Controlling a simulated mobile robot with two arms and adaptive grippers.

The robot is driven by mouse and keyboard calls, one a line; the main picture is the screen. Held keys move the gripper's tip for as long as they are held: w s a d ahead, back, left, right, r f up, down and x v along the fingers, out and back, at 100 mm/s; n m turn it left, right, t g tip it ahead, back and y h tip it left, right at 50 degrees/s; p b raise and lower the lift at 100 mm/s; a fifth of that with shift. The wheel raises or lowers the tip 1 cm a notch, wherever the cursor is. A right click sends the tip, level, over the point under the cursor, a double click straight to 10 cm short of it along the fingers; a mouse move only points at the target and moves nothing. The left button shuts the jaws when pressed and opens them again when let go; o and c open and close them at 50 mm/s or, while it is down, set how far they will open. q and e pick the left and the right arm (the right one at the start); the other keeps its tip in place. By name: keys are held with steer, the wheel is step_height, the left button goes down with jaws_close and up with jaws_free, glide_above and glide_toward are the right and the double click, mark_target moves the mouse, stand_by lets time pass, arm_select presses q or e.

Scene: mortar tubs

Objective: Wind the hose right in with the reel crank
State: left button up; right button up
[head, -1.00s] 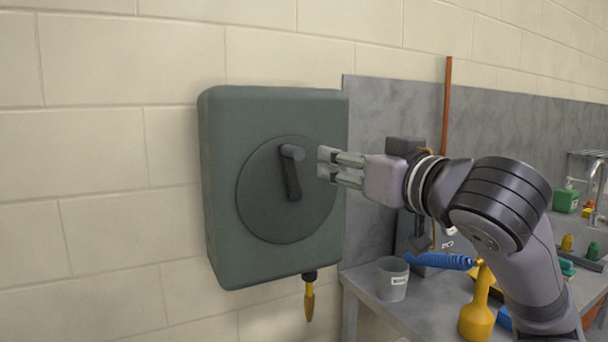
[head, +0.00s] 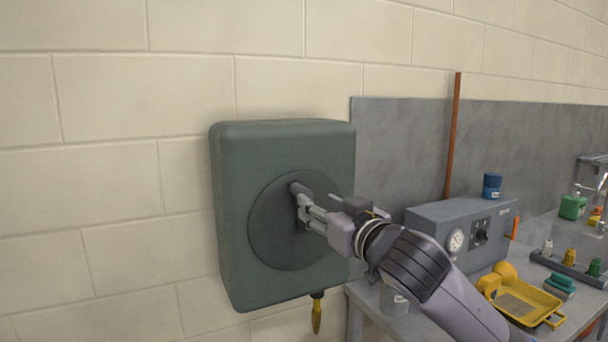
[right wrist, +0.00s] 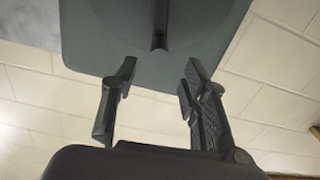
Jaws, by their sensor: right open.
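A dark green hose reel box (head: 232,215) hangs on the wall, with a round dark disc (head: 268,240) on its front. The crank handle (head: 299,190) sticks out of the disc; the rest of the crank is mostly hidden behind my gripper. A yellow nozzle (head: 316,318) hangs close below the box. My right gripper (head: 303,207) is open, its fingertips right at the crank handle. In the right wrist view, the crank handle (right wrist: 160,32) lies in line with the gap between the open fingers (right wrist: 159,72), just beyond the tips. My left gripper is out of view.
A grey bench stands to the right, with a grey machine with a gauge (head: 455,240), a blue can (head: 492,185), a yellow tray (head: 525,303) and a grey cup (head: 393,302) partly behind my arm. An orange pole (head: 453,135) leans at the wall. The wall left of the reel is clear.

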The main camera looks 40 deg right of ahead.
mark_target(311, 198)
steer(key=p+x, duration=0.2)
steer(key=x, duration=0.4)
steer(key=shift+w+d, duration=0.2)
steer(key=shift+w, duration=0.05)
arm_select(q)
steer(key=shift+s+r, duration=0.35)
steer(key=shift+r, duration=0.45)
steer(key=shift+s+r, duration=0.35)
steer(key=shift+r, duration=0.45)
arm_select(e)
steer(key=shift+w+d, duration=0.2)
steer(key=shift+w, duration=0.45)
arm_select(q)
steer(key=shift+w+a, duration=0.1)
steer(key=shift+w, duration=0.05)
arm_select(e)
jaws_close()
